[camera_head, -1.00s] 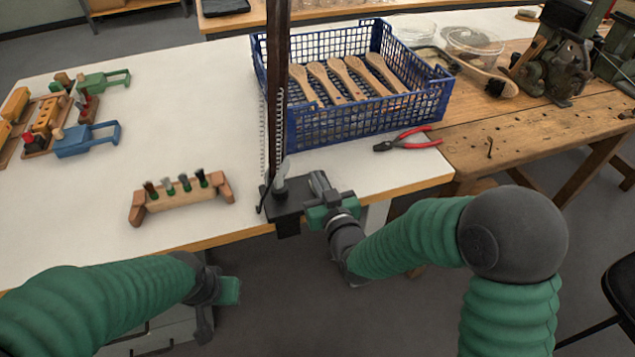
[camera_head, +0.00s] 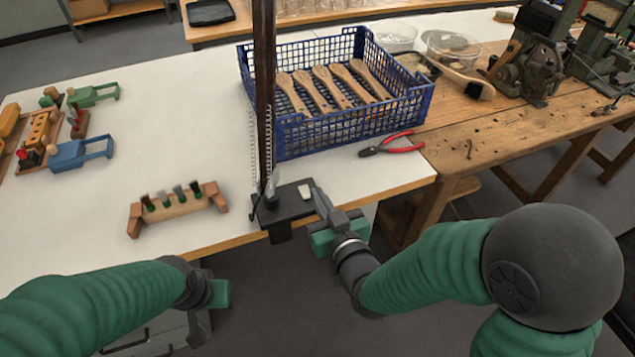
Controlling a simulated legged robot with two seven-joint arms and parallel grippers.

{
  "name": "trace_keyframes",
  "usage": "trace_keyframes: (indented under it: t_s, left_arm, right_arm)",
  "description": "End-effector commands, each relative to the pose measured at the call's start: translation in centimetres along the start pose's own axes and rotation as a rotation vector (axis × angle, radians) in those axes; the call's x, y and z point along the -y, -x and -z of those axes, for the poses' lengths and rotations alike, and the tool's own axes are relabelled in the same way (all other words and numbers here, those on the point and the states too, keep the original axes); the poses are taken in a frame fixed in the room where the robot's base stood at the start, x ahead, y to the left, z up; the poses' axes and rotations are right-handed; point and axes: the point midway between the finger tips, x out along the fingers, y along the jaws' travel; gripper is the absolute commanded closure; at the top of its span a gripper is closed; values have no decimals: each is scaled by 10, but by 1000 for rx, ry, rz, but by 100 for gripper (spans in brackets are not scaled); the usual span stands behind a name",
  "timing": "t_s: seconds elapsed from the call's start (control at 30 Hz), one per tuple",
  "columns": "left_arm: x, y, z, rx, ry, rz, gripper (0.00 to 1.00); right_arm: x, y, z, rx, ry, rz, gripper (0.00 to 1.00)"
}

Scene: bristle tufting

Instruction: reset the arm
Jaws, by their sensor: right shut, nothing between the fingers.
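My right gripper (camera_head: 320,203) is shut and empty, just right of the black clamp base of the upright stand (camera_head: 284,207) at the table's front edge. My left gripper (camera_head: 215,293) hangs below the table's front edge at lower left; its fingers cannot be made out. My green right arm comes in from the lower right and my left arm from the lower left.
A wooden block with several tufts (camera_head: 177,207) sits left of the stand. A blue crate (camera_head: 350,133) holds several wooden brush handles (camera_head: 325,90). Red-handled pliers (camera_head: 392,147) lie before it. Coloured wooden fixtures (camera_head: 80,152) stand at left. The white tabletop (camera_head: 190,120) is clear mid-left.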

Motion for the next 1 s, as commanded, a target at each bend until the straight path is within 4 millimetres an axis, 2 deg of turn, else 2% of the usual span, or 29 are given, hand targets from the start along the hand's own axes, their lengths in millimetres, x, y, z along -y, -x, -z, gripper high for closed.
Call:
trace_keyframes:
  t_s: [0.2, 0.27, 0.37, 0.5, 0.6, 0.73, 0.83, 0.9, 1.0]
  left_arm:
    - [0, 0, 0, 0, 0, 0, 100]
    - [0, 0, 0, 0, 0, 0, 100]
    - [0, 0, 0, 0, 0, 0, 100]
    - [0, 0, 0, 0, 0, 0, 100]
    - [0, 0, 0, 0, 0, 0, 100]
    - [0, 0, 0, 0, 0, 0, 100]
    - [0, 0, 0, 0, 0, 0, 100]
    - [0, 37, 8, 2, 0, 0, 100]
    - [0, 68, 17, -1, 0, 0, 100]
  right_arm:
    - [-4, 0, -5, 33, 2, -4, 100]
    - [-12, 2, -18, 103, 4, -14, 100]
    - [-36, 14, -54, 310, -3, -46, 100]
    - [-73, 59, -104, 638, -49, -115, 100]
    - [-90, 97, -127, 828, -95, -161, 100]
    - [-104, 149, -145, 1040, -166, -215, 100]
    - [-109, 190, -152, 1191, -227, -252, 100]
    - [-108, 196, -115, 1199, -227, -250, 100]
    - [-108, 200, -84, 1199, -226, -249, 100]
